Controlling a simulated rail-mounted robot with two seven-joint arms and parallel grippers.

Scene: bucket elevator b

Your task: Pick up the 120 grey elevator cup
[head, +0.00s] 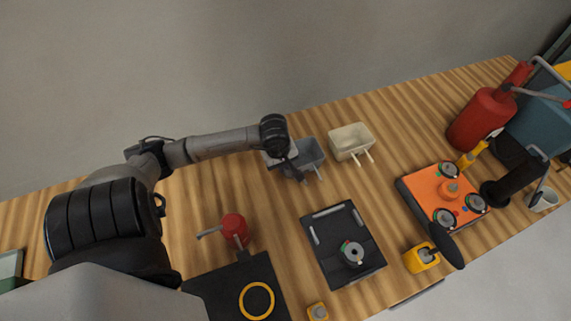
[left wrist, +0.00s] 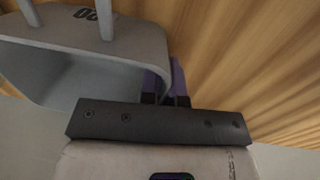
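The grey elevator cup (head: 311,152) stands on the wooden bench near its back edge, beside a cream cup. In the left wrist view the grey cup (left wrist: 105,60) fills the upper left, with its two prongs at the top and part of a dark number, seen upside down, reading "20". My left gripper (head: 290,160) reaches it from the left in the head view. In the left wrist view the purple fingers (left wrist: 165,82) are close together, one on each side of the cup's wall, and look shut on it. I cannot tell whether the cup is clear of the bench. My right gripper is out of view.
The cream cup (head: 349,139) is close on the right. A black tray (head: 330,235) with a metal disc lies in front. A red oil can (head: 234,229), an orange board (head: 430,192), a yellow block (head: 420,259) and a red extinguisher (head: 481,120) stand around the bench.

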